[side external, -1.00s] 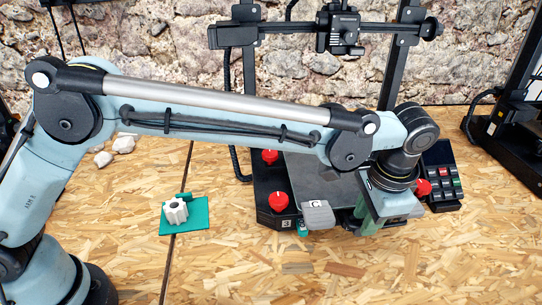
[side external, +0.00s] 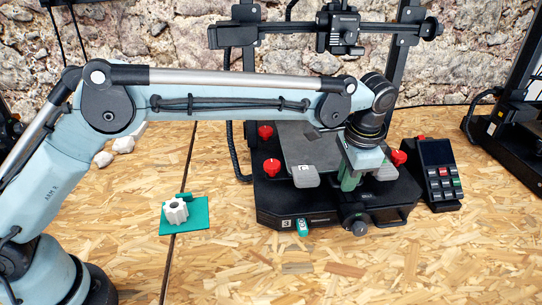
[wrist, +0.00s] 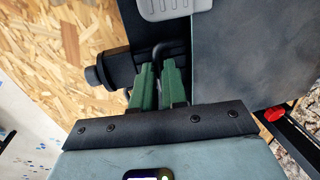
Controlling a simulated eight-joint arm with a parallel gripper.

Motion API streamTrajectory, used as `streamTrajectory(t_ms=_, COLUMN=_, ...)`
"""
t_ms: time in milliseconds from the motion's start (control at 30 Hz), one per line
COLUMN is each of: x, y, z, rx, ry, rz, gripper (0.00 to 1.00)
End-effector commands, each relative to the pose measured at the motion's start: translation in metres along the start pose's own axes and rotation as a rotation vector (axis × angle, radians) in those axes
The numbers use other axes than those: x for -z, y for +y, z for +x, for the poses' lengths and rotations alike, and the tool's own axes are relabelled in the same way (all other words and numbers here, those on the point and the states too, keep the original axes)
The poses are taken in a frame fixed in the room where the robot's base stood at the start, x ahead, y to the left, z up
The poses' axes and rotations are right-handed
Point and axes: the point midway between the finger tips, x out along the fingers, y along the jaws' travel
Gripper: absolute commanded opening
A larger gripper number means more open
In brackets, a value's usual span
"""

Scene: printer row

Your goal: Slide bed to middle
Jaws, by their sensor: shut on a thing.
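The printer's dark bed (side external: 297,143) lies over the black printer base (side external: 280,211), with grey tabs (side external: 305,177) at its front corners. Part of it also fills the right of the wrist view (wrist: 245,55). My gripper (side external: 349,184) is at the bed's front edge, between the tabs, fingers pointing down. In the wrist view its green fingers (wrist: 158,80) are closed around a thin black bent handle (wrist: 159,50) at the bed edge. My arm hides part of the bed's right side and back.
Red knobs (side external: 271,166) stand around the bed. A keypad screen (side external: 438,172) is right of the printer. A green plate with a white part (side external: 176,211) lies to the left on the wooden table. The gantry print head (side external: 340,30) is above and behind.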

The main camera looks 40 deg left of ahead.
Motion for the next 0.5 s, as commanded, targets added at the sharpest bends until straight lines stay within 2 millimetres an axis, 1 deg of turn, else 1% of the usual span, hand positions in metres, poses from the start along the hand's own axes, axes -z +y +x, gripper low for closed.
streamTrajectory(t_ms=33, x=0.0009, y=-0.0068, z=0.0009, rx=0.001, ry=0.004, rz=-0.002, gripper=0.0)
streamTrajectory(t_ms=100, x=0.0011, y=-0.0107, z=0.0016, rx=0.0, ry=0.005, rz=0.0, gripper=0.0)
streamTrajectory(t_ms=400, x=0.0013, y=-0.0112, z=0.0017, rx=0.0, ry=0.006, rz=0.002, gripper=0.0)
streamTrajectory(t_ms=433, x=0.0013, y=-0.0111, z=0.0017, rx=0.0, ry=0.006, rz=0.002, gripper=0.15)
streamTrajectory(t_ms=500, x=0.0012, y=-0.011, z=0.0017, rx=0.0, ry=0.005, rz=0.002, gripper=0.26)
